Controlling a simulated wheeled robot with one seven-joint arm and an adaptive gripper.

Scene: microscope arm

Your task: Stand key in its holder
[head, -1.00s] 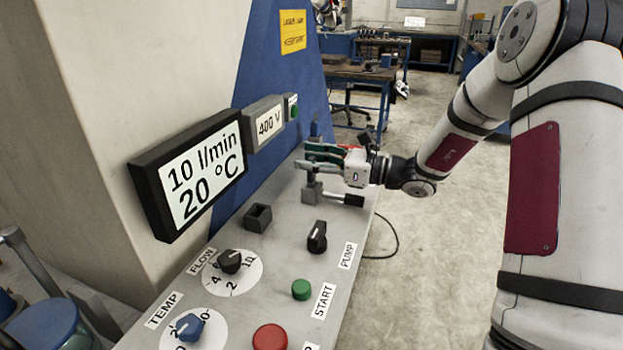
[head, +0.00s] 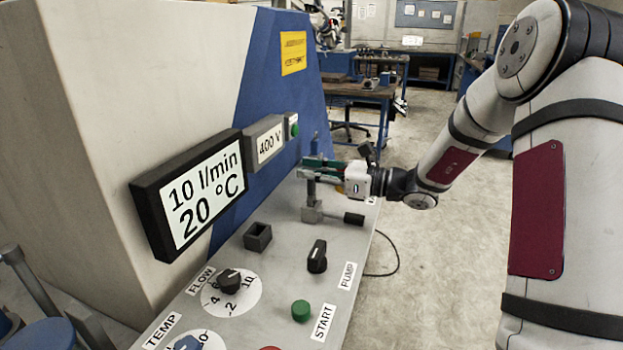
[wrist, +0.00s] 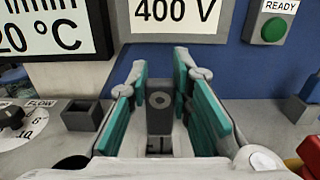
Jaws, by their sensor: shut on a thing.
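My gripper (head: 318,170) is over the far end of the grey panel. In the wrist view its teal fingers (wrist: 160,105) are shut on the key (wrist: 160,117), a dark grey upright piece with a ring mark on top. In the head view the key's grey stem (head: 311,192) shows below the fingers, above a grey block (head: 311,213) with a black handle. I cannot tell whether its lower end is still inside the block. The likely holder, a small dark open-topped box (head: 257,237), stands empty nearer on the panel; it also shows in the wrist view (wrist: 80,117).
A black knob (head: 317,257), the flow dial (head: 229,282) and a green start button (head: 301,311) stand on the panel. The large display (head: 192,195) and the 400 V display (head: 269,145) stand out along the left. Open floor lies to the right.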

